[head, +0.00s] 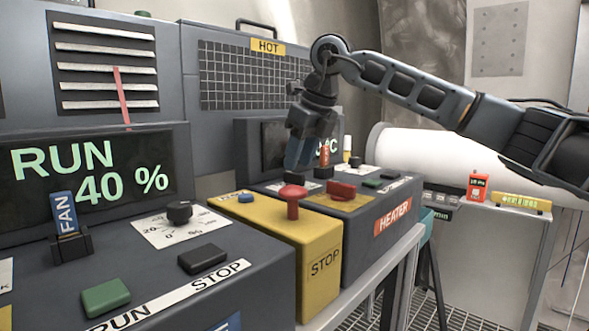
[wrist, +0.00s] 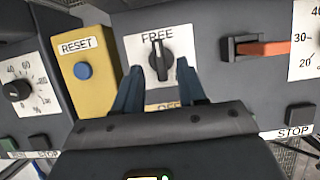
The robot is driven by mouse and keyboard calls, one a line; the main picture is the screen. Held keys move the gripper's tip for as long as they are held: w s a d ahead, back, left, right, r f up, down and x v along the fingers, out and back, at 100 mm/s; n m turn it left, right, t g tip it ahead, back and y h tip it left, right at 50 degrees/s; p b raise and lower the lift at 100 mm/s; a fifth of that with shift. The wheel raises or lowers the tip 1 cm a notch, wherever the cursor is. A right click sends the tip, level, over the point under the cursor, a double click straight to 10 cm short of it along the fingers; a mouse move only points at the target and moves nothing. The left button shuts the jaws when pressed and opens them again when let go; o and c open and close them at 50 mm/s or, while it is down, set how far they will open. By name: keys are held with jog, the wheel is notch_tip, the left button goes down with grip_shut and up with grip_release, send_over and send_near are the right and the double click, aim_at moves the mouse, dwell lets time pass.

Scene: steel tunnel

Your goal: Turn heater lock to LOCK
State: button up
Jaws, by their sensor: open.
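A tan label below the knob is partly hidden by my gripper. My gripper (wrist: 158,72) is open and empty, with one blue fingertip to the left of the knob and one to the right. I cannot tell how far above the panel the tips are.
A yellow box with a blue RESET button (wrist: 84,71) stands left of the knob. An orange-handled lever (wrist: 262,47) is to the right. In the head view a red mushroom button (head: 293,195) rises close by, and the HOT grille (head: 250,80) stands behind.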

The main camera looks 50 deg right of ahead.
aim_at(294, 173)
jog(key=shift+x, duration=1.5)
grip_shut()
